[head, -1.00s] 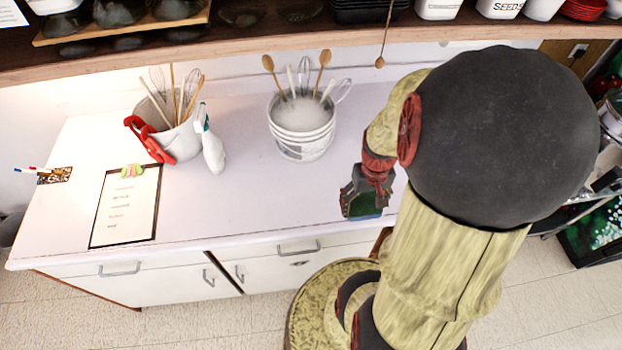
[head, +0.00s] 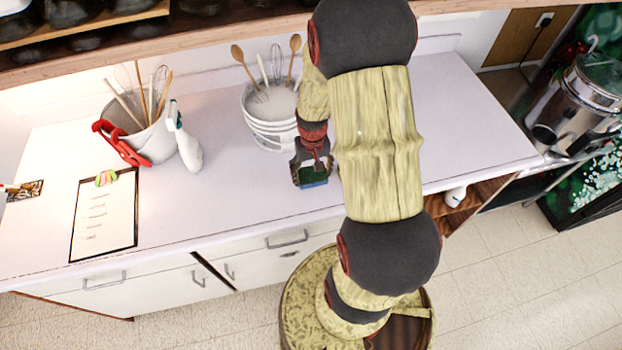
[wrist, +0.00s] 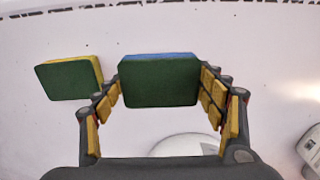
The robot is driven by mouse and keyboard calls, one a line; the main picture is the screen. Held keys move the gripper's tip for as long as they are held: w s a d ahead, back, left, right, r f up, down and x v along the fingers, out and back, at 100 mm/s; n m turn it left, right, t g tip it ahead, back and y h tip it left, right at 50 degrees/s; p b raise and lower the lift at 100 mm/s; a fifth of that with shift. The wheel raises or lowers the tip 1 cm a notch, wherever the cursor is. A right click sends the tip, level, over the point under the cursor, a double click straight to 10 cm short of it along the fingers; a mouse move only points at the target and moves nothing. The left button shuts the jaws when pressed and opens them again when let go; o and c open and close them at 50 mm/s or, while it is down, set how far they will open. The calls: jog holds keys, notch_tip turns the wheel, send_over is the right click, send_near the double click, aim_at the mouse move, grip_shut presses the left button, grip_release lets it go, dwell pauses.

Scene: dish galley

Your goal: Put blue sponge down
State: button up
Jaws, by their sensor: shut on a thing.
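The blue sponge (wrist: 158,57) has a dark green face and a blue edge. My gripper (wrist: 160,88) is shut on it, with a finger pressed to each side in the wrist view. In the head view my gripper (head: 312,168) is over the white counter, just in front of the white bucket, with the sponge (head: 314,180) below its fingers. I cannot tell whether the sponge touches the counter. A second sponge (wrist: 70,78), green-faced with yellow edges, lies apart at left in the wrist view. It is not seen in the head view.
The white bucket (head: 265,130) of utensils stands close behind my gripper. The counter (head: 455,110) is clear to the right.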

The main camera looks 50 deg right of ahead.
aim_at(311, 179)
jog(key=shift+w+f, duration=0.15)
jog(key=shift+f, duration=0.8)
jog(key=shift+w+f, duration=0.1)
jog(key=shift+f, duration=0.8)
jog(key=shift+f+b, duration=0.1)
jog(key=shift+b, duration=0.2)
jog(key=o, duration=1.3)
notch_tip(311, 179, up, 12)
jog(key=shift+f+p, duration=0.1)
jog(key=shift+p, duration=0.65)
jog(key=w+a+r+n+t, duration=0.2)
jog(key=a+r+n, duration=0.1)
jog(key=a+r, duration=0.9)
jog(key=s+a+r+n+t, duration=0.1)
jog(key=s+a+r, duration=0.2)
jog(key=r, duration=0.1)
jog(key=s+a+r+n+t, duration=0.1)
jog(key=s+a+r, duration=0.2)
jog(key=a+r, duration=0.1)
jog(key=s+a+r+n+t, duration=0.1)
jog(key=s+a+r, duration=0.2)
jog(key=r, duration=0.2)
jog(key=shift+s+a+r+t, duration=0.3)
jog(key=shift+a+r, duration=0.05)
jog(key=shift+r, duration=0.05)
